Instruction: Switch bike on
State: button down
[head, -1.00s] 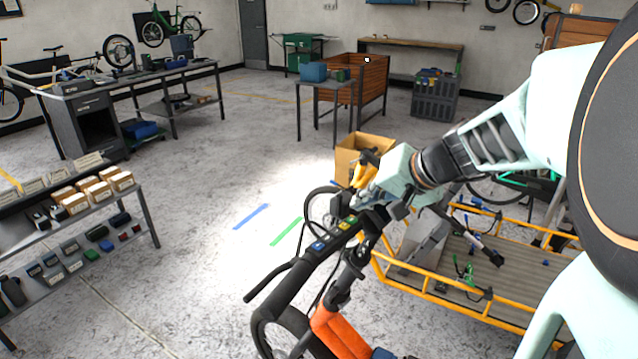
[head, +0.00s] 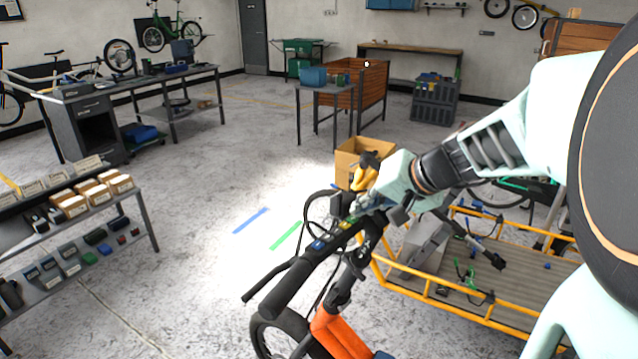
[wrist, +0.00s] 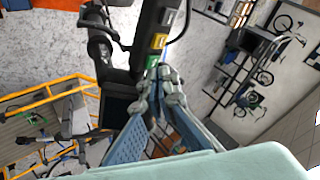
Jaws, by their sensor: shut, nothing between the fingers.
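The cargo bike has an orange frame (head: 342,336) and a black handlebar (head: 287,291). A row of coloured buttons sits on the bar: a blue button (head: 318,244), a yellow button (wrist: 158,41) and a green button (wrist: 151,61). My gripper (wrist: 160,76) is shut and empty, with its fingertips at the green end of the row. In the wrist view the tips partly cover the green button; I cannot tell whether they touch it. In the head view my gripper (head: 356,209) is over the far end of the button row.
The yellow-railed cargo bed (head: 440,296) lies right of the handlebar, with loose parts on it. A cardboard box (head: 352,160) stands behind my gripper. A shelf rack (head: 150,222) is at left. The floor between rack and bike is clear.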

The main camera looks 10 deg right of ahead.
jog(key=shift+f, duration=0.1)
dwell(0.6)
jog(key=shift+f+b, duration=0.4)
jog(key=shift+b, duration=0.35)
jog(key=shift+r, duration=0.45)
jog(key=shift+d+r+p, duration=0.15)
jog(key=shift+r+p, duration=1.6)
jog(key=shift+r, duration=1.3)
jog(key=shift+w, duration=0.1)
